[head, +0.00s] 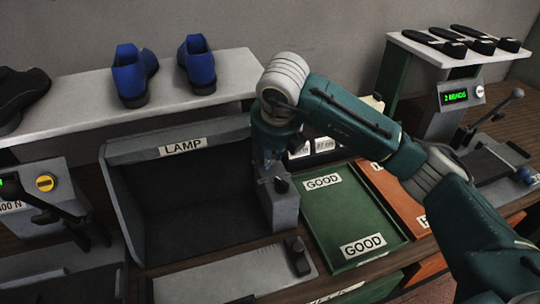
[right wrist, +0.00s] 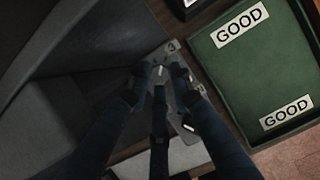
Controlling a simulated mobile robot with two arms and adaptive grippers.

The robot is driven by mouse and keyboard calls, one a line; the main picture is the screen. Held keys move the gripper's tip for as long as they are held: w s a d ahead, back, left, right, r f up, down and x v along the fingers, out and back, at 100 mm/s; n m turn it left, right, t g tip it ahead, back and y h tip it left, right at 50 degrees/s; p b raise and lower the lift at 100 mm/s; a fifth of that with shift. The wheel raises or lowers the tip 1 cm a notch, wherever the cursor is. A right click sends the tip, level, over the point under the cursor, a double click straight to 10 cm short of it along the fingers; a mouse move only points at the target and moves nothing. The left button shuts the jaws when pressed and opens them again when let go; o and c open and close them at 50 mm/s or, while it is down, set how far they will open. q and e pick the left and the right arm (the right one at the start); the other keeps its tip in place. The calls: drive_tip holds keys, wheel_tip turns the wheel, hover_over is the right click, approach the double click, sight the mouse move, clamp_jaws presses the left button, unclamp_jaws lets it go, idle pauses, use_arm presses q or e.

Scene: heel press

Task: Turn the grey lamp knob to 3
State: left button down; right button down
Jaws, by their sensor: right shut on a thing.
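The lamp box (head: 120,190), a grey open-fronted housing labelled LAMP, stands left of centre in the head view. At its right end is a grey control block (head: 284,210). My right gripper (head: 272,182) reaches down onto the top of this block. In the right wrist view, my right gripper (right wrist: 160,75) is shut around the small grey knob (right wrist: 161,88), with a pale pointer mark between the fingers. The head view hides the knob behind the gripper. My left gripper is not in view.
A green tray (head: 337,200) labelled GOOD lies just right of the block, with an orange tray (head: 385,192) beyond. A white shelf (head: 80,115) with blue shoes (head: 130,75) stands behind. A lever press (head: 45,200) is at left, another device (head: 455,110) at right.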

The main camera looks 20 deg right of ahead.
drive_tip(key=shift+w+d+r, duration=0.1)
drive_tip(key=shift+w+r, duration=0.1)
drive_tip(key=shift+r, duration=0.1)
drive_tip(key=c, duration=1.6)
unclamp_jaws()
drive_tip(key=shift+o, duration=0.2)
drive_tip(key=shift+s+f, duration=0.1)
drive_tip(key=shift+s, duration=0.05)
drive_tip(key=shift+f, duration=0.1)
